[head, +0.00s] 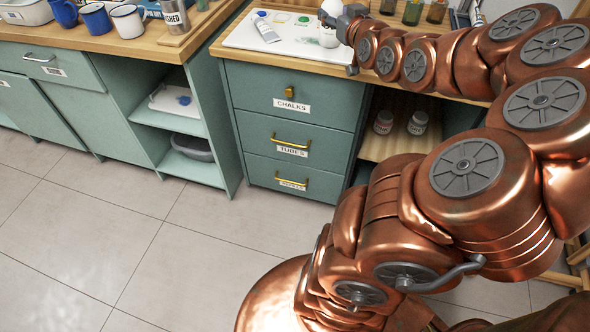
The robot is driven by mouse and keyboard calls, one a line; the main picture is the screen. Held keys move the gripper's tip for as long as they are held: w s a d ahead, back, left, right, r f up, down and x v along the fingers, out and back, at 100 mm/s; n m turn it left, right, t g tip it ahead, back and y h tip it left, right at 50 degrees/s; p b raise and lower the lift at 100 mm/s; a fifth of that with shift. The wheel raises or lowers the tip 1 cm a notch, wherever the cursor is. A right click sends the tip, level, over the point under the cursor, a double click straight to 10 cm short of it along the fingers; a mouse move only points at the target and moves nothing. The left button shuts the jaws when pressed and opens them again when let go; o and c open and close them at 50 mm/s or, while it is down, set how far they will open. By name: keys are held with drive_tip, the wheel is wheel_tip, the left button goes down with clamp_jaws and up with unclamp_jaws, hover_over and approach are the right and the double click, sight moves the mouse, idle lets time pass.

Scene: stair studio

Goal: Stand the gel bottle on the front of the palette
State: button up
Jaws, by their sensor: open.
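The white palette (240,40) lies on the wooden counter above the drawers, with green and dark paint spots on it. A whitish tube with a blue cap (267,31) lies on its left part. My gripper (338,43) is at the palette's right end, open, with its dark fingers partly hidden by my copper arm. A small pale, white-topped thing (329,38) stands close beside the fingers at the palette's right side; it may be the gel bottle, but it is too small to tell. A white rounded shape (332,7) shows just above the gripper.
Several dark jars (412,12) stand at the back of the counter, behind my arm. Blue and white mugs (97,19) and a metal can (175,16) stand on the left counter. The floor in front is clear.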

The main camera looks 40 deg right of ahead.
drive_tip(key=s+a+f+n+g+y, duration=0.25)
drive_tip(key=a+f+g, duration=0.35)
drive_tip(key=a, duration=0.5)
drive_tip(key=s+a+f+n+g+y, duration=0.1)
drive_tip(key=s+a+f+g+y, duration=0.2)
drive_tip(key=a+f, duration=0.7)
drive_tip(key=s+a+g, duration=0.4)
drive_tip(key=s+a, duration=0.3)
drive_tip(key=s, duration=0.5)
drive_tip(key=s+a+r+g, duration=0.1)
drive_tip(key=s+a+g, duration=0.4)
drive_tip(key=s+a, duration=0.3)
drive_tip(key=s, duration=0.4)
drive_tip(key=shift+a+r, duration=0.15)
drive_tip(key=shift+a, duration=0.05)
drive_tip(key=shift+n, duration=0.25)
drive_tip(key=s+p+v, duration=0.2)
drive_tip(key=p+v, duration=0.9)
drive_tip(key=v, duration=0.1)
drive_tip(key=shift+r+t, duration=0.25)
drive_tip(key=shift+t, duration=0.05)
drive_tip(key=shift+c, duration=0.3)
